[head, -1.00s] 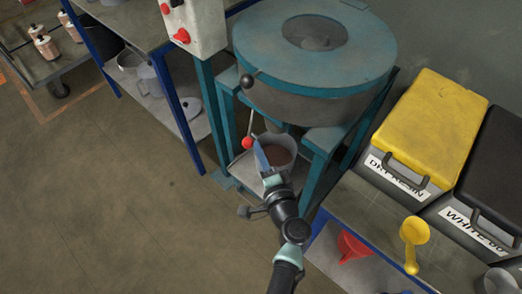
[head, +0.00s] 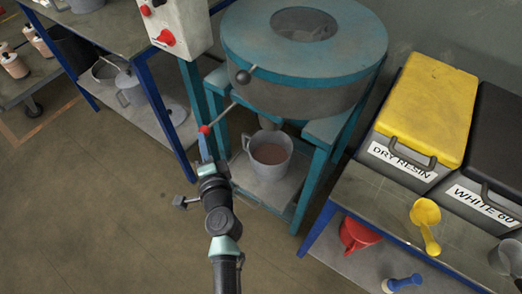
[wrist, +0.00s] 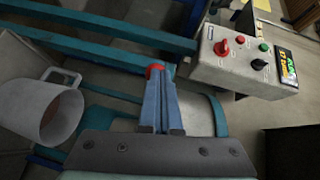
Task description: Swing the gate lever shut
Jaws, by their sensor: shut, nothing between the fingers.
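The gate lever is a thin rod with a red ball knob (head: 205,129), reaching out left from under the round teal-topped mixer (head: 303,100). My gripper (head: 204,146) is shut and empty, its blue fingers right at the knob. In the wrist view the red knob (wrist: 154,71) shows at the tips of the closed fingers (wrist: 160,88), partly hidden by them; they look touching or nearly so. A grey jug (head: 268,158) with brown material stands under the mixer outlet; the jug also shows in the wrist view (wrist: 40,110).
A control box (head: 172,25) stands left of the mixer. A black-knobbed handle (head: 243,77) juts from the mixer rim. Right are a yellow-lidded bin (head: 425,100), a yellow scoop (head: 427,220) and a red funnel (head: 357,235). Open floor lies at lower left.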

